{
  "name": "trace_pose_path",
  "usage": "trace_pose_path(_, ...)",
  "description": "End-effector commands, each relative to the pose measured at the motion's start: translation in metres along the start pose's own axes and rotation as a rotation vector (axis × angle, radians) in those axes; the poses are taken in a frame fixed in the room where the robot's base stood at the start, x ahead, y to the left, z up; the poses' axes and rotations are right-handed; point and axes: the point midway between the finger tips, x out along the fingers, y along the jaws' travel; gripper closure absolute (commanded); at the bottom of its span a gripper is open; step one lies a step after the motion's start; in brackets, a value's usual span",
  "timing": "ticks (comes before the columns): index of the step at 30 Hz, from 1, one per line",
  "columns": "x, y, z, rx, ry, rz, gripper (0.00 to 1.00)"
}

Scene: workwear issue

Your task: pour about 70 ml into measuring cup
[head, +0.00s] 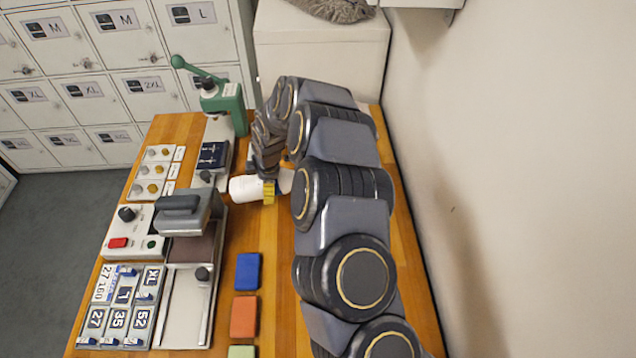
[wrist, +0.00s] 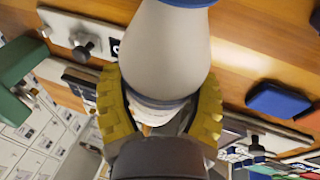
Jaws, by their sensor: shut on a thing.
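My gripper (head: 269,192), with yellow ridged fingers, is shut on a white rounded vessel (head: 245,188) above the wooden table. In the head view the vessel lies roughly sideways, with its wide end to the left of the fingers. In the wrist view my gripper (wrist: 162,105) has one finger on each side of the vessel (wrist: 168,50), which narrows between them and has a blue edge at the top of the picture. Its opening and contents are hidden. I cannot make out a measuring cup in either view; my arm covers much of the table's right side.
A green lever press (head: 225,100) stands at the back. A grey heat-press-like machine (head: 187,212), a control box (head: 130,232) and number tiles (head: 118,310) fill the left side. Blue (head: 248,271), orange (head: 244,316) and green (head: 241,351) blocks lie near the middle. A wall bounds the right.

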Motion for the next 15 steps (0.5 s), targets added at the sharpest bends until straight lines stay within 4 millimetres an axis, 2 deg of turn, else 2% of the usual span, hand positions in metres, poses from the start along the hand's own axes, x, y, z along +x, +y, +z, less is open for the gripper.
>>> trace_pose_path(15,-0.0092,0.0022,0.0024,0.021,0.081,0.009,0.7)
